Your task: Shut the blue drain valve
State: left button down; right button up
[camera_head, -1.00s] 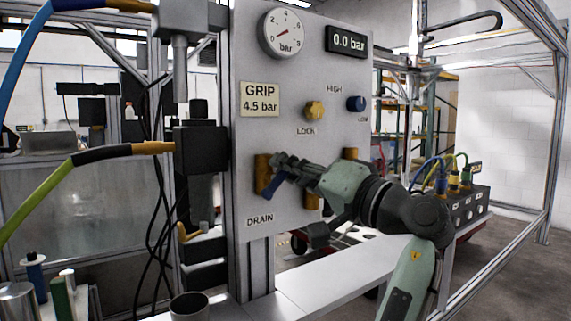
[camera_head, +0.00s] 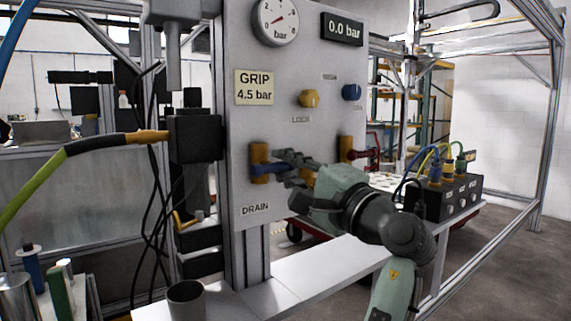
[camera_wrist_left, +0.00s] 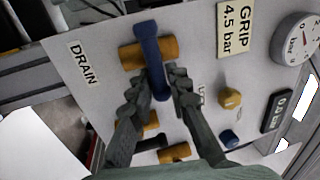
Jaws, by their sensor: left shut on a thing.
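The blue drain valve is on the grey panel above the DRAIN label (camera_head: 256,209). Its brass body (camera_head: 258,151) stands upright. Its blue handle (camera_head: 267,169) points sideways to the right, crosswise to the body. In the left wrist view the blue handle (camera_wrist_left: 147,38) also lies across the brass body (camera_wrist_left: 130,56). My left gripper (camera_head: 287,166) is shut on the handle's free end; in the left wrist view its fingers (camera_wrist_left: 166,78) lie on both sides of it. The fingers partly hide that end. My right gripper is not in view.
A red-handled valve (camera_head: 366,154) sits to the right on the same panel, close to my left gripper. A yellow knob (camera_head: 309,98) and a blue knob (camera_head: 351,92) are above. The gauge (camera_head: 279,19) reads low; the display (camera_head: 342,29) shows 0.0 bar. A grey cup (camera_head: 187,299) stands below.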

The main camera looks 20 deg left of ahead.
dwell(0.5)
pick_arm(q)
jog(key=c, duration=1.5)
grip_release()
jog(key=shift+c, duration=0.2)
jog(key=v, duration=1.2)
jog(key=shift+s+f, duration=0.1)
jog(key=shift+f, duration=0.05)
